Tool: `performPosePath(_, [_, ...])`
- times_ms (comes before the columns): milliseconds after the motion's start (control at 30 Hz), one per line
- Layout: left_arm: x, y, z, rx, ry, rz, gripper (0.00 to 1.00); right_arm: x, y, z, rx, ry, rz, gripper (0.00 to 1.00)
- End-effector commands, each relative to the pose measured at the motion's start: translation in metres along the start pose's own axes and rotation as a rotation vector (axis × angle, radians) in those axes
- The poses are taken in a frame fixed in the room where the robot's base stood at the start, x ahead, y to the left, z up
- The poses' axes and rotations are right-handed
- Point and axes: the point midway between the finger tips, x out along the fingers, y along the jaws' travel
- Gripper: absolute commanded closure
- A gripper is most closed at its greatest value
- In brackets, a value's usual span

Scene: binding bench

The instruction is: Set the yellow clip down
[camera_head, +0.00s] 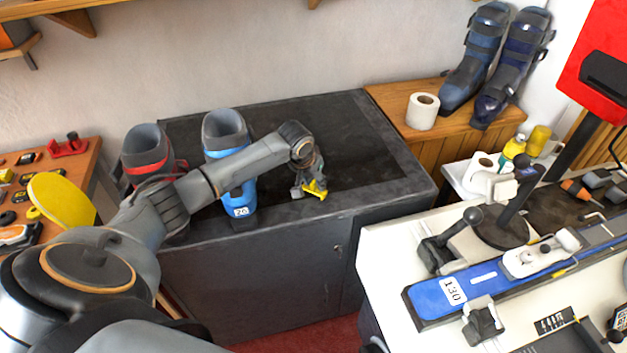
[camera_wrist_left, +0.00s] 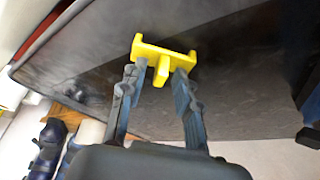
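The yellow clip (camera_head: 316,189) is at the front part of the dark bench top (camera_head: 345,135). In the left wrist view the clip (camera_wrist_left: 164,58) is a short bar with end pieces and a middle tab, against the dark surface. My left gripper (camera_head: 307,188) points down at the clip. In the left wrist view its two fingers (camera_wrist_left: 160,72) stand apart, one on each side of the middle tab, with gaps to the tab. Whether the clip rests fully on the top is hard to tell. My right gripper does not show.
A blue boot (camera_head: 226,145) and a red-banded boot (camera_head: 146,150) stand left of my gripper. A paper roll (camera_head: 422,111) and dark blue boots (camera_head: 480,60) are on the wooden bench at the right. A blue ski (camera_head: 445,297) lies on the white table. The dark top behind the clip is clear.

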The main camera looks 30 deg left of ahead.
Motion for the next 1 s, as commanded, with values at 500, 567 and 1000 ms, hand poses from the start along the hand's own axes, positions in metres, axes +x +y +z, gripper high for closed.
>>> performPosePath(500, [-0.034, 0.0, 0.0, 0.003, 0.001, 0.0, 0.67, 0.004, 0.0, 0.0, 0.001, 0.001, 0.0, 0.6])
performPosePath(567, [-0.048, -0.001, -0.001, 0.002, 0.002, 0.0, 0.67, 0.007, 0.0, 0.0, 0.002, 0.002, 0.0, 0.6])
performPosePath(1000, [-0.119, 0.0, -0.001, 0.0, -0.001, 0.001, 0.67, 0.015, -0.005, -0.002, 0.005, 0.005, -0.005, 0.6])
